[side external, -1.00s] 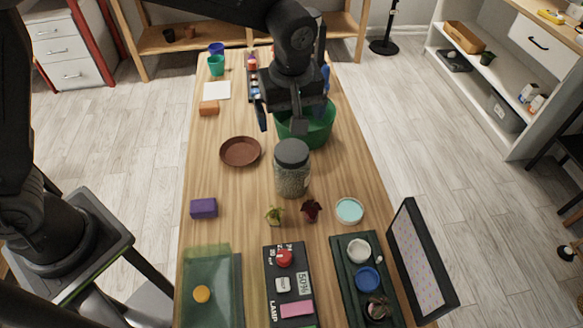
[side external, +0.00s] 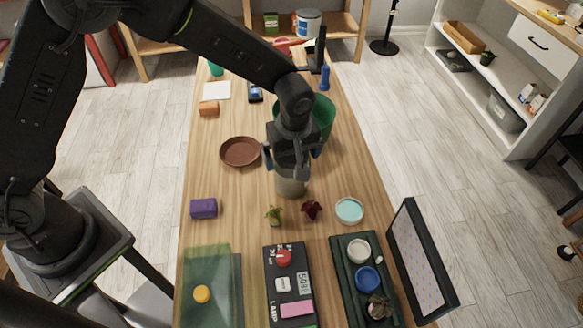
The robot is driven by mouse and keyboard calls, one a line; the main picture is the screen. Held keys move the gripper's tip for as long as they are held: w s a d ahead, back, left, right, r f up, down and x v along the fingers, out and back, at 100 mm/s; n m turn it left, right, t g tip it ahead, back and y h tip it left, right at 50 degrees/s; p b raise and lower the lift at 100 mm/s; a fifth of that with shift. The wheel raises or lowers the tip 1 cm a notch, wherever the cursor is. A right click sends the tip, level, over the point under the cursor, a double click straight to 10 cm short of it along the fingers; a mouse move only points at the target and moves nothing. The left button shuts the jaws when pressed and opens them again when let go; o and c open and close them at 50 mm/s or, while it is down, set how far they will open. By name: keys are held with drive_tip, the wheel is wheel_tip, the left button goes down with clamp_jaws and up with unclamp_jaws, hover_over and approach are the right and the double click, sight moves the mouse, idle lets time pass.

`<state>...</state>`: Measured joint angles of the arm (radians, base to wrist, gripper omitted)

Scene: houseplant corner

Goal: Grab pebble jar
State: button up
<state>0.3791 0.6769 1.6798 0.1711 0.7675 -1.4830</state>
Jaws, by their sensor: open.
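The pebble jar (side external: 291,187) stands upright on the wooden table, near its middle. It is a clear jar, and only its lower part shows. My gripper (side external: 292,165) is over the jar from above and hides its dark lid and upper body. The jaws are open, with one finger to the left of the jar and the other to the right. I cannot tell whether the fingers touch the jar.
A green tub (side external: 322,118) stands close behind the jar. A brown saucer (side external: 240,152) lies to the left. The table is bare between the saucer and the purple block (side external: 203,208).

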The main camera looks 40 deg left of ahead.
wheel_tip(320, 180, down, 2)
drive_tip(key=shift+a+f, duration=0.1)
drive_tip(key=shift+f, duration=0.05)
drive_tip(key=c, duration=1.2)
drive_tip(key=shift+o, duration=0.2)
drive_tip(key=shift+w, duration=0.1)
